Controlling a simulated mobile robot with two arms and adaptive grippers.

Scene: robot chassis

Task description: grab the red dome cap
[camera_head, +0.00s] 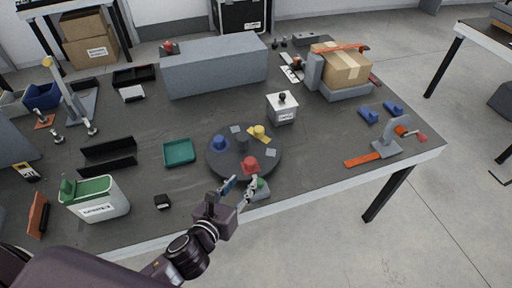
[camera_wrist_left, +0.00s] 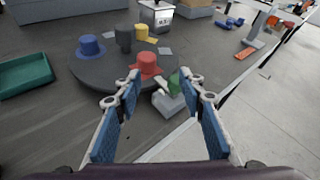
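The red dome cap (camera_head: 250,164) sits on the near edge of a dark round turntable (camera_head: 216,166). It also shows in the left wrist view (camera_wrist_left: 147,64), just beyond my fingertips. My left gripper (camera_head: 240,184) is open and empty, with its blue-padded fingers (camera_wrist_left: 158,84) spread apart on the near side of the cap and not touching it. A blue cap (camera_head: 220,142) and a yellow cap (camera_head: 258,132) sit elsewhere on the turntable, around a dark centre post (camera_head: 242,142). My right gripper is not in view.
A teal tray (camera_head: 179,152) lies to the left. A white box with a black knob (camera_head: 282,106) stands behind. The table's front edge is close.

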